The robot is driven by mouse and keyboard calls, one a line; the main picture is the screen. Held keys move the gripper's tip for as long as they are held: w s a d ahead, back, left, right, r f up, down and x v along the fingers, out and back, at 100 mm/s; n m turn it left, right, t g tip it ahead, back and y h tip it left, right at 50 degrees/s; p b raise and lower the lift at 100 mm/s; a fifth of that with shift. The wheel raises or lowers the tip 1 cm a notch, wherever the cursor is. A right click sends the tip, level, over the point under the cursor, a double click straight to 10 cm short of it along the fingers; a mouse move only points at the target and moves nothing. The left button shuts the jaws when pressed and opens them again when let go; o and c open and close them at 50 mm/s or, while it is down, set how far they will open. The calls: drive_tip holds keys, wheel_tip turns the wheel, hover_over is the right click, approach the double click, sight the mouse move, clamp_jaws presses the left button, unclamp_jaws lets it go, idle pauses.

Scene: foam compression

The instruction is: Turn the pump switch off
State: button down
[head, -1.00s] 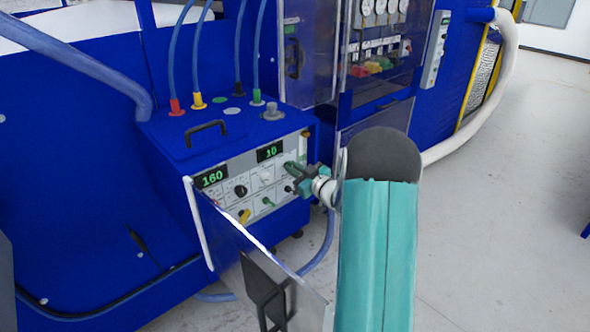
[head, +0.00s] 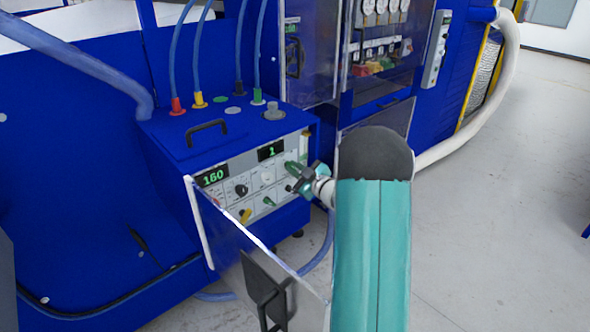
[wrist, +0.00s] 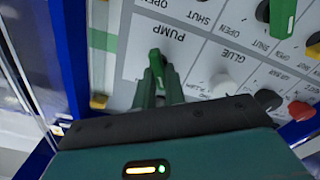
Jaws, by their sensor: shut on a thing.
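The green pump switch (wrist: 156,58) sits under the upside-down PUMP label in the wrist view. My gripper (wrist: 160,84) is shut on it, with its two green fingers on either side of the lower part of the switch. In the head view my gripper (head: 302,178) is at the upper right of the control panel (head: 229,178). There the fingers and wrist largely cover the switch, and its exact angle is hard to tell. The right display (head: 271,150) reads 1. The left display (head: 212,176) appears to read 160.
An open clear door (head: 240,252) stands out in front of the panel's left side. A white knob (wrist: 222,85), a black knob (wrist: 268,99) and a red knob (wrist: 300,111) lie right of the switch. Another green switch (wrist: 282,16) is at the upper right. Hoses rise from the box top.

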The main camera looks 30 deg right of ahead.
drive_tip(key=c, duration=1.5)
unclamp_jaws()
drive_tip(key=shift+o, duration=0.2)
drive_tip(key=s+d, duration=0.2)
drive_tip(key=s, duration=1.1)
drive_tip(key=shift+s, duration=0.35)
